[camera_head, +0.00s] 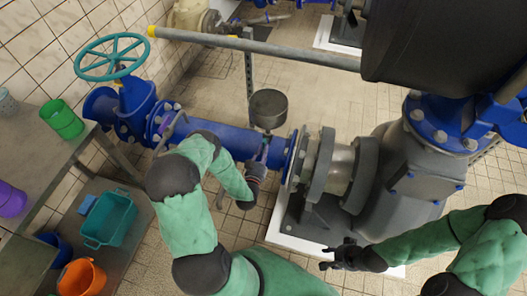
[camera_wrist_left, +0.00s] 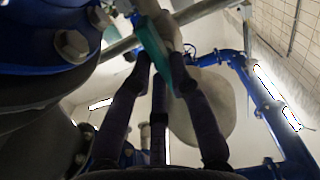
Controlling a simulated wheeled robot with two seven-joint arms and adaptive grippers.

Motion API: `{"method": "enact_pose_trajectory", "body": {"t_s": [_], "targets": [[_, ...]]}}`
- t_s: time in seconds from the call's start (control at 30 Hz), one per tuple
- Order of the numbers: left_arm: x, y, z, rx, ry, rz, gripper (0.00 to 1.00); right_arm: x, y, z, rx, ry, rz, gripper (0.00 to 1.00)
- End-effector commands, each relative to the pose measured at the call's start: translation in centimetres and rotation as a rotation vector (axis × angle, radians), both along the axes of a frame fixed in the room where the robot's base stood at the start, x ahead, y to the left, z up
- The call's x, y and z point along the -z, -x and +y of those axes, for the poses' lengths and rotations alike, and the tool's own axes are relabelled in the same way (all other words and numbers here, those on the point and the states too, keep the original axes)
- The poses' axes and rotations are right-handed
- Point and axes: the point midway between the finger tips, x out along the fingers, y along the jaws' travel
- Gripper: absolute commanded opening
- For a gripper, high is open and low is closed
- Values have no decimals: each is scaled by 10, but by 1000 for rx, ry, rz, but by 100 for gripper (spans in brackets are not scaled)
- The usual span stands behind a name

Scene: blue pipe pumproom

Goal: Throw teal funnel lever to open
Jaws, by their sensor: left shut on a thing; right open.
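A grey funnel cup (camera_head: 268,106) stands above the blue pipe (camera_head: 225,138) in the head view. The teal lever (camera_wrist_left: 152,42) shows in the left wrist view as a flat bar between the fingers. My left gripper (camera_head: 259,168) is at the pipe just below the funnel cup, and it is shut on the teal lever. Its dark fingers (camera_wrist_left: 160,68) close around the lever in the wrist view. In the head view the hand hides most of the lever, so its angle is unclear. My right gripper (camera_head: 343,257) is open and empty, low beside the grey pump.
A teal handwheel (camera_head: 112,57) sits on the blue valve at the left. A grey rail (camera_head: 265,47) crosses behind the funnel. The large pump (camera_head: 405,175) fills the right. Shelves at the left hold a green cup (camera_head: 62,119), a teal crate (camera_head: 108,219) and an orange bucket (camera_head: 82,277).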

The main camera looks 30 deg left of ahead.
Motion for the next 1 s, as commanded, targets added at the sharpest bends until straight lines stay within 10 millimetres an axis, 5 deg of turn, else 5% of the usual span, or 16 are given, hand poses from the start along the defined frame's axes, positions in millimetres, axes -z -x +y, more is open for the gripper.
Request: {"method": "enact_pose_trajectory", "body": {"t_s": [0.03, 0.1, 0.57, 1.0], "targets": [[1, 1, -1, 0, 4, 3, 23, 0, 0, 0, 0, 0, 0, 44], [1, 1, -1, 0, 3, 2, 43, 0, 0, 0, 0, 0, 0, 44], [1, 8, -1, -1, 1, 3, 44, 0, 0, 0, 0, 0, 0, 44], [2, 85, -19, -3, 2, 5, 44, 0, 0, 0, 0, 0, 0, 44]]}}
